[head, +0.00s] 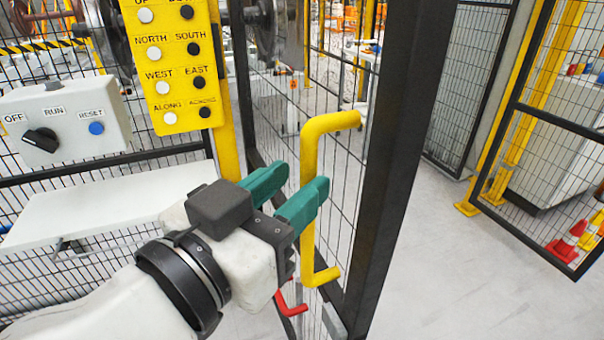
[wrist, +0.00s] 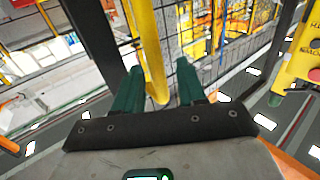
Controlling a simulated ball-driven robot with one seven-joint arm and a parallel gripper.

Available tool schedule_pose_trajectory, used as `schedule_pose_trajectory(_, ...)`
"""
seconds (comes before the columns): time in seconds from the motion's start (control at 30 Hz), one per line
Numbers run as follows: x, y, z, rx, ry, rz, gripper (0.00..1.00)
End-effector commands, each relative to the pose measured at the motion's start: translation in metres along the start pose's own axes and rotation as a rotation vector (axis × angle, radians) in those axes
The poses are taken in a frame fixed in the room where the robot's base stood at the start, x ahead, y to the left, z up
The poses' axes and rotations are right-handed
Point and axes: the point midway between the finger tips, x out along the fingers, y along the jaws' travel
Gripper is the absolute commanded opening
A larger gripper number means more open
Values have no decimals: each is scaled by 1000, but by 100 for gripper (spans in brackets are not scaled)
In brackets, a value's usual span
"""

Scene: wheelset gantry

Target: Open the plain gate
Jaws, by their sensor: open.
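The gate (head: 385,170) is a black-framed wire mesh panel standing in front of me, apparently shut, though its latch edge is hard to judge. A yellow bent-bar handle (head: 309,150) stands upright on it. My gripper (head: 299,180), with green fingers, is open at the handle's mid-height. In the wrist view, the handle (wrist: 149,50) runs between the two spread fingers of my gripper (wrist: 158,72), nearer the left one. I cannot tell whether either finger touches it. Part of the handle is hidden behind the near finger in the head view.
A red lever (head: 290,308) sits low beneath my gripper. A yellow button panel (head: 175,65) and a grey switch box (head: 62,125) stand left, above a white shelf (head: 100,200).

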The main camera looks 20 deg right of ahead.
Motion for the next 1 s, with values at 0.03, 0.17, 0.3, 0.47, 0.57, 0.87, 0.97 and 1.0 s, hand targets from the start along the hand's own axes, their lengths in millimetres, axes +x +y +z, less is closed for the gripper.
schedule_pose_trajectory(0.03,-11,-1,0,0,1,-4,40)
schedule_pose_trajectory(0.17,-37,-2,0,0,1,-4,40)
schedule_pose_trajectory(0.3,-60,-2,0,0,0,-3,40)
schedule_pose_trajectory(0.47,-75,-1,0,0,0,-2,40)
schedule_pose_trajectory(0.57,-79,-1,0,0,-1,0,40)
schedule_pose_trajectory(0.87,-80,-1,0,-1,0,0,40)
schedule_pose_trajectory(0.97,-80,-1,0,0,0,0,40)
schedule_pose_trajectory(1.0,-80,-1,0,-1,0,0,40)
